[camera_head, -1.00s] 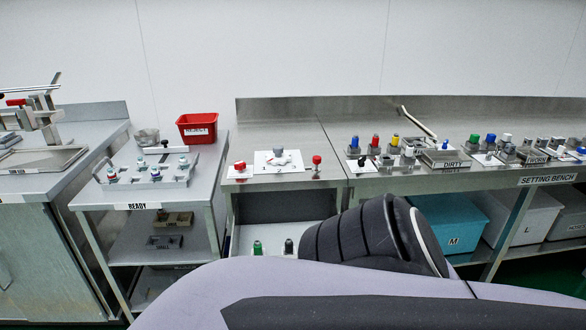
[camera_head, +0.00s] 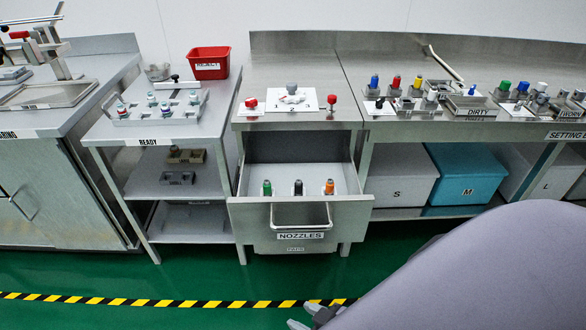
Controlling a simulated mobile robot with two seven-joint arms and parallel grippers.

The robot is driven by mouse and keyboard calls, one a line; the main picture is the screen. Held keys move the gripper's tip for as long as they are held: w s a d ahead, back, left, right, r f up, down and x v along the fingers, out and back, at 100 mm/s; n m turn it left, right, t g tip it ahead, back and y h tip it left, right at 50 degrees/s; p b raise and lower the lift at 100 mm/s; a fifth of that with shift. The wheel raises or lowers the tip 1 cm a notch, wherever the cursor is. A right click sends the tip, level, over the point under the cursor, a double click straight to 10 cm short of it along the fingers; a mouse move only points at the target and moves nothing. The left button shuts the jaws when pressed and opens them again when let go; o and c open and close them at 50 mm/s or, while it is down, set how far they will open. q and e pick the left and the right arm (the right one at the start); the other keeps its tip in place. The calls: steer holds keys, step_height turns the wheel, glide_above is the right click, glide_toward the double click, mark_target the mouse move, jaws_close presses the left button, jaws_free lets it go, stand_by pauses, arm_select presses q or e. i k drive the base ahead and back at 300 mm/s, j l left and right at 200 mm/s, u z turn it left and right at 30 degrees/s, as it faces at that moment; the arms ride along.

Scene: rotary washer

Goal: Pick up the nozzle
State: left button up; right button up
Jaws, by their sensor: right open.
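An open drawer labelled NOZZLES (camera_head: 248,214) sticks out under the middle bench. In it a green nozzle (camera_head: 267,187), a black nozzle (camera_head: 298,187) and an orange nozzle (camera_head: 330,187) stand upright in a row. The task does not say which nozzle it means. My right arm fills the lower right. Only part of my right gripper (camera_head: 308,319) shows at the bottom edge, below and in front of the drawer. It is open and apart from the nozzles. My left gripper is out of view.
A white plate (camera_head: 264,103) numbered 1 to 3, with red knobs beside it, lies on the bench above the drawer. A red REJECT bin (camera_head: 209,65) and READY tray (camera_head: 156,109) stand left. Coloured parts and a DIRTY tray (camera_head: 478,112) stand right.

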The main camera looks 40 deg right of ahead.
mark_target(266, 184)
steer(key=z, duration=0.9)
steer(key=i+j, duration=0.15)
steer(key=i+l+z, duration=0.05)
